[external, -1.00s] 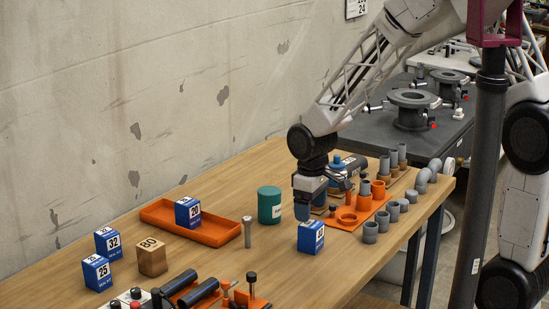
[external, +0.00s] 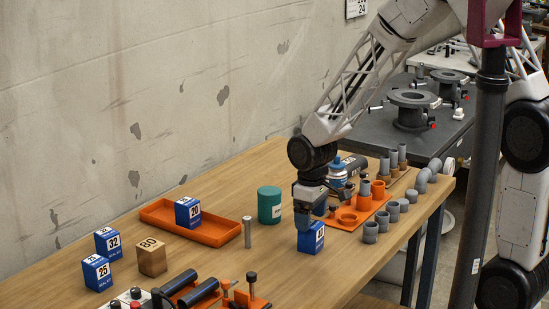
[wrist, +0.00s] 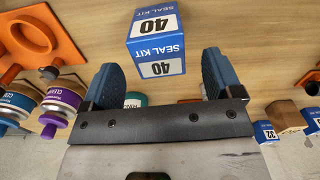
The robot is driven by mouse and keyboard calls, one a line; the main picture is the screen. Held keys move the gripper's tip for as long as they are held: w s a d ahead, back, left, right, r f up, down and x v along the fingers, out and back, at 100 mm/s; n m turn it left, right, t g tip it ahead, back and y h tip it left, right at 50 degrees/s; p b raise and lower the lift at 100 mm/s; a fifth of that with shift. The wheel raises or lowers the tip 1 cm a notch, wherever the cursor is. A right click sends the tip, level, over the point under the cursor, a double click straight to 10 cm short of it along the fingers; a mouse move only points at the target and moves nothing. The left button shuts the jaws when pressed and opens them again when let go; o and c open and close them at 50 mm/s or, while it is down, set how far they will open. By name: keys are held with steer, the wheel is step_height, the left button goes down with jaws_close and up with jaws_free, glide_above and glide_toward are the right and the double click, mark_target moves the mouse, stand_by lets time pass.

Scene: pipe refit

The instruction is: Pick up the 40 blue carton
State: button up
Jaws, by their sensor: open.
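The blue 40 carton (external: 311,238), with white faces marked 40, stands on the wooden bench near its front edge. In the wrist view the carton (wrist: 156,48) lies ahead of my gripper (wrist: 158,75), about midway between the two blue finger pads. The fingers are apart, with nothing between them. In the external view my gripper (external: 309,217) is just above the carton and overlaps its top. I cannot tell whether a finger touches it.
A green can (external: 269,206) and a grey metal pin (external: 247,232) stand left of the carton. An orange tray (external: 160,213) holds the 20 carton (external: 188,213). An orange plate with grey pipe pieces (external: 370,232) is close on the right. Bare bench lies in front.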

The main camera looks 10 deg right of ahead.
mark_target(311, 232)
steer(key=shift+f, duration=0.1)
steer(key=shift+d+f, duration=0.1)
steer(key=shift+f, duration=2.4)
steer(key=c, duration=1)
steer(key=shift+r, duration=0.15)
steer(key=shift+r, duration=0.8)
step_height(311, 232, up, 2)
steer(key=s+d, duration=0.2)
steer(key=s, duration=0.2)
steer(key=s+d, duration=0.3)
steer(key=s, duration=0.2)
steer(key=s+d+r, duration=0.1)
steer(key=s+d, duration=0.2)
steer(key=s, duration=0.1)
steer(key=shift+s+d, duration=0.2)
steer(key=shift+s, duration=0.15)
